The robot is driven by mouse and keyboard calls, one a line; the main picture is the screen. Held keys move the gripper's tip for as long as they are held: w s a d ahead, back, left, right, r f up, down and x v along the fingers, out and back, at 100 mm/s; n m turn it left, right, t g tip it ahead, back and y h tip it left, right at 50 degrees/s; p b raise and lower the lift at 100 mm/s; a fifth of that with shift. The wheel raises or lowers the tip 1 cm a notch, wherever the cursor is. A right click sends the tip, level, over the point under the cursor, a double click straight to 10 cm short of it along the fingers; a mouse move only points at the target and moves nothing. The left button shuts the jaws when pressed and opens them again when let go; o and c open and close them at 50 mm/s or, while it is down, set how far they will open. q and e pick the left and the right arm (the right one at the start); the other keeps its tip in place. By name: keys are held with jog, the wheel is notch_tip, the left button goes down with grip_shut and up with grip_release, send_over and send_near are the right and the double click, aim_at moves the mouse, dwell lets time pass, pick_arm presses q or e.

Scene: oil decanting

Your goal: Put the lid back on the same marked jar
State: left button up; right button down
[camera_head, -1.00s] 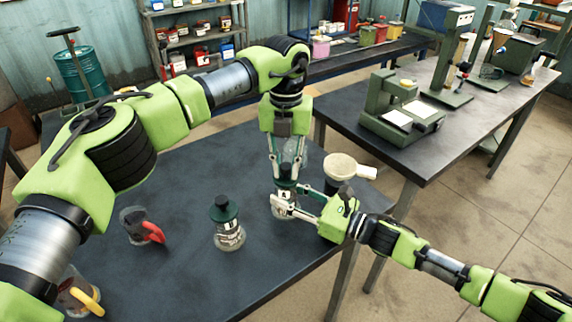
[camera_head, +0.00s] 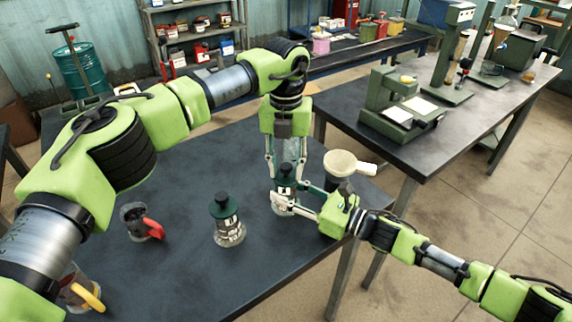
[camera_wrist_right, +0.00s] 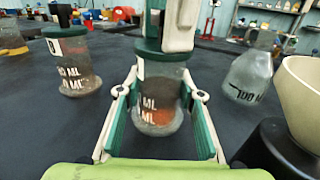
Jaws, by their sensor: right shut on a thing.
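The marked jar (camera_wrist_right: 160,95) is clear glass with some orange-brown liquid, standing upright near the table's right edge. Its dark green lid (camera_head: 285,181) sits on its mouth; my left gripper partly hides it in the right wrist view, so I cannot tell how tightly it is seated. My right gripper (camera_head: 286,206) is shut around the jar's body from the right; its fingers flank the glass in the right wrist view (camera_wrist_right: 160,115). My left gripper (camera_head: 286,176) points down over the lid, its fingers spread to either side of the knob.
Another green-lidded jar (camera_head: 228,222) stands to the left. A red-handled beaker (camera_head: 133,220) and a yellow-handled one (camera_head: 75,292) stand farther left. A clear vessel (camera_wrist_right: 248,76) is behind the held jar. A cream funnel-like cup (camera_head: 342,163) on a dark stand is close right.

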dwell(0.3)
pick_arm(q)
notch_tip(320, 180, up, 12)
dwell(0.5)
pick_arm(e)
jog(key=c, duration=1.3)
grip_release()
jog(key=v, duration=1.2)
jog(key=shift+d, duration=0.1)
